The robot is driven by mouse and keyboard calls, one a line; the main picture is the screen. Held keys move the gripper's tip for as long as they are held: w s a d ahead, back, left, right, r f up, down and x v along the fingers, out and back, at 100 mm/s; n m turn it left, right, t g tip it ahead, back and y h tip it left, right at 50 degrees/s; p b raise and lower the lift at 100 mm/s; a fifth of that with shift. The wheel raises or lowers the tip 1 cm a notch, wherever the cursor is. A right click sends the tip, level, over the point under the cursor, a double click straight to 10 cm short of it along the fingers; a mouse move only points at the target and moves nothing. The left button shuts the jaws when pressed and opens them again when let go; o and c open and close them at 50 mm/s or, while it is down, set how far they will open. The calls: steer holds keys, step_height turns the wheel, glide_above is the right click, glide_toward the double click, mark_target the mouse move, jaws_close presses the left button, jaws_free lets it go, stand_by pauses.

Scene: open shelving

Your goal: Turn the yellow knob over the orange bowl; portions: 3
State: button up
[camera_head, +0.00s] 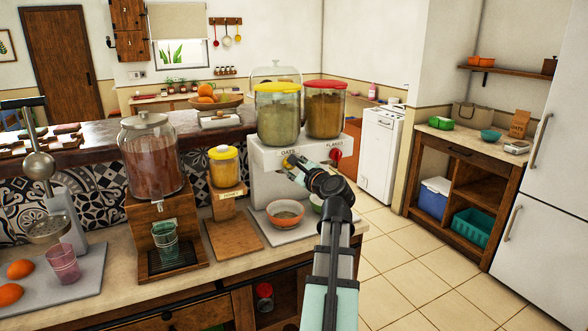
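A white double dispenser (265,180) stands on the counter. Its left container (279,118) has a yellow lid and the label OATS. Its right container (325,115) has a red lid and the label FLAKES. The yellow knob (288,160) is on the dispenser front under the oats. My gripper (289,168) is at this knob, its fingertips close to or on it; whether they are closed on it is too small to tell. The orange bowl (285,222) stands below the yellow knob; its contents are not clear. A red knob (336,154) is to the right.
Left of the dispenser are a small yellow-lidded jar (224,168), a wooden board (232,238) and a large brown-filled jar dispenser (153,165) with a green cup (165,240). Open floor lies to the right.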

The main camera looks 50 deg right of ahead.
steer(key=shift+w+a+n+g+h+b, duration=0.1)
steer(key=shift+n+h+b, duration=0.35)
steer(key=shift+n+b, duration=4.05)
steer(key=shift+d+n+g+h+b, duration=0.1)
steer(key=shift+n+h+b, duration=0.3)
steer(key=shift+n+b, duration=4.1)
steer(key=shift+w+a+n+g+h+b, duration=0.1)
steer(key=shift+n+h+b, duration=0.35)
steer(key=shift+n+b, duration=4.05)
steer(key=n+p, duration=0.4)
steer(key=shift+n, duration=0.4)
steer(key=o, duration=1.1)
steer(key=shift+o, duration=0.2)
